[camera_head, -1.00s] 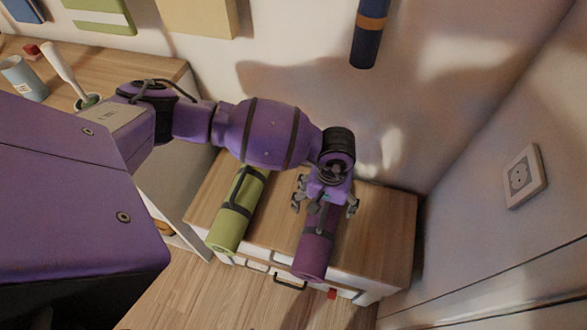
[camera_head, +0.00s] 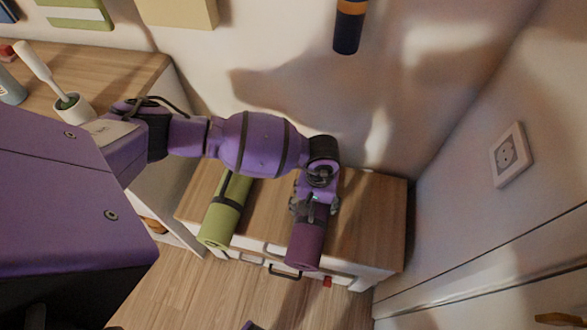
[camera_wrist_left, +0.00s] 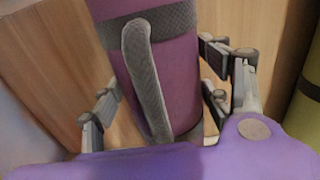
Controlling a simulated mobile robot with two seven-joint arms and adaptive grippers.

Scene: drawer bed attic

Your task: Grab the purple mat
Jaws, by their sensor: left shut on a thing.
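The rolled purple mat (camera_head: 306,247) lies on the wooden top of a low drawer cabinet, its near end at the front edge. Grey straps cross it, seen closely in the left wrist view (camera_wrist_left: 172,75). My left gripper (camera_head: 314,208) reaches down over the mat and is shut on it, with fingers on both sides of the roll. The wrist view shows the fingers (camera_wrist_left: 160,110) flanking the mat; their tips are partly hidden. My right gripper is not in view.
A rolled green mat (camera_head: 221,216) lies to the left on the same cabinet (camera_head: 370,215). The cabinet top right of the purple mat is clear. A wall with a socket (camera_head: 511,155) stands at the right. A desk (camera_head: 110,70) stands at the back left.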

